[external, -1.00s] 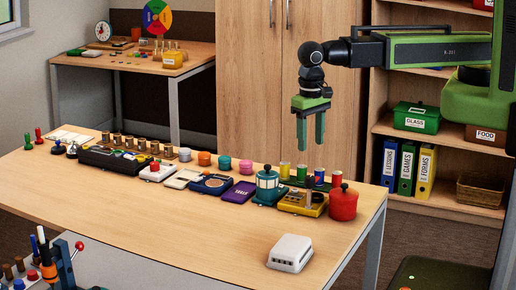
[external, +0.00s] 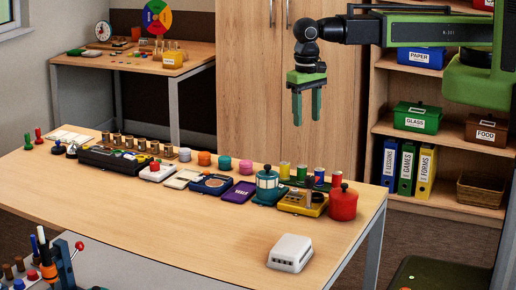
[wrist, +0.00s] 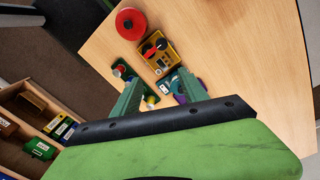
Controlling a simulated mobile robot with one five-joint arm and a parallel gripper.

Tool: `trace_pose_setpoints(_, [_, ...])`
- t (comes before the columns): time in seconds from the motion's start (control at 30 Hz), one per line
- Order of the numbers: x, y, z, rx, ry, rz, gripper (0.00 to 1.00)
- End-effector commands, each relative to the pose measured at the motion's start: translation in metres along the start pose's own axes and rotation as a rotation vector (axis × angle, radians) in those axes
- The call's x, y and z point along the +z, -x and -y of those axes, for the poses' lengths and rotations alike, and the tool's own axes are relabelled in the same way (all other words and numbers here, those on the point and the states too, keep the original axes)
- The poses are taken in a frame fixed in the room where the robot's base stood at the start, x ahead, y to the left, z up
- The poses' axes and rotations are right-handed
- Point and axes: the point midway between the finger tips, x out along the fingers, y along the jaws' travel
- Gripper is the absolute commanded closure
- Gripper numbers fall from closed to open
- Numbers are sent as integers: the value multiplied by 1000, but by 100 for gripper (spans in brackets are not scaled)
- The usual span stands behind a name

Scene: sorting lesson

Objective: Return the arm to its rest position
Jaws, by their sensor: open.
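My gripper (external: 306,104) hangs in the air with its two green fingers pointing down, above and behind the right end of the row of objects on the table. The fingers stand apart with nothing between them. In the wrist view my gripper (wrist: 165,92) also shows open, with the table (wrist: 225,50) well below it. My arm reaches in from the upper right, held up and away from the table (external: 180,225).
A red pot (external: 343,205), a yellow device (external: 302,203) and a teal lantern (external: 267,185) stand on the table below. A white box (external: 290,253) lies near the front. Shelves (external: 450,75) with a green GLASS box (external: 417,118) stand behind my arm. Wooden cabinet doors (external: 250,80) are behind my gripper.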

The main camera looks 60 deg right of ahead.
Motion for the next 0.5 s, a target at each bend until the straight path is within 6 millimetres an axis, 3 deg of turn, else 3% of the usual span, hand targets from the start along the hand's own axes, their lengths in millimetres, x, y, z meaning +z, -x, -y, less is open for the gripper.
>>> trace_pose_setpoints(0.03, [-29, -8, -13, 0, -53, 0, 49])
trace_pose_setpoints(0.17, [-113, -23, -71, 0, -223, 5, 49])
trace_pose_setpoints(0.3, [-185, -37, -153, -3, -345, 10, 49])
trace_pose_setpoints(0.4, [-220, -46, -210, -7, -347, 11, 49])
trace_pose_setpoints(0.5, [-242, -54, -263, -11, -296, 11, 49])
